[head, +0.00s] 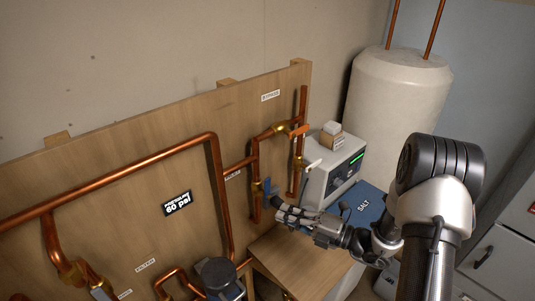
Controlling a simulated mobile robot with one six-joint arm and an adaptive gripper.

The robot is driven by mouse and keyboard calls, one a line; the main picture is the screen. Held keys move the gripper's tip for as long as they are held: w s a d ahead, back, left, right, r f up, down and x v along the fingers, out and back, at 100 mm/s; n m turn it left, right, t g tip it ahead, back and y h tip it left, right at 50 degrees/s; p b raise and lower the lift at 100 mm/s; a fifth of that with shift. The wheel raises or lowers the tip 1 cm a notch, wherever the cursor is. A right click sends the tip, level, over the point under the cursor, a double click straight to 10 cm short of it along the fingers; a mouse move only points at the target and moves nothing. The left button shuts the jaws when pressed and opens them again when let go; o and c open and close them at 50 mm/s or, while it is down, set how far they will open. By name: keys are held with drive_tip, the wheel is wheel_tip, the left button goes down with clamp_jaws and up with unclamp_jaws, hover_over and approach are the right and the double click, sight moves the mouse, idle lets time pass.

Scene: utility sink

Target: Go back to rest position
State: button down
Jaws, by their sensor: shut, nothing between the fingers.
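My gripper (276,203) is shut and empty at the end of my arm, which reaches in from the right. Its fingertips are close to the blue valve handle (267,187) on the copper pipes; I cannot tell whether they touch. The gripper is above a small wooden surface and in front of the wooden pipe board (130,150).
An orange valve handle (299,130) sits higher on the pipes. A white control unit (325,182) with a green display stands behind my gripper, beside a blue salt lid (366,205). A large pale tank (390,100) is behind. The wooden surface (290,262) is clear.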

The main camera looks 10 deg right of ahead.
drive_tip(key=s+a+r+n+g+h+b, duration=0.2)
drive_tip(key=s+a+n+g+b, duration=0.25)
drive_tip(key=s+n, duration=0.55)
drive_tip(key=s+a+r+n+g+h+b, duration=0.1)
drive_tip(key=s+a+n+g+b, duration=0.2)
drive_tip(key=s+a+n+g, duration=0.65)
drive_tip(key=s+d+f+n+t+h+b, duration=0.1)
drive_tip(key=s+d+n+t+h+b, duration=0.2)
drive_tip(key=d+n, duration=0.4)
drive_tip(key=s+d+f+n+t+h+b, duration=0.1)
drive_tip(key=s+d+n+t+h+b, duration=0.3)
drive_tip(key=n, duration=1.2)
drive_tip(key=d+t+h, duration=0.1)
drive_tip(key=d+h, duration=0.3)
drive_tip(key=shift+s+f+b, duration=0.2)
drive_tip(key=shift+s+b, duration=0.1)
drive_tip(key=shift+s, duration=0.05)
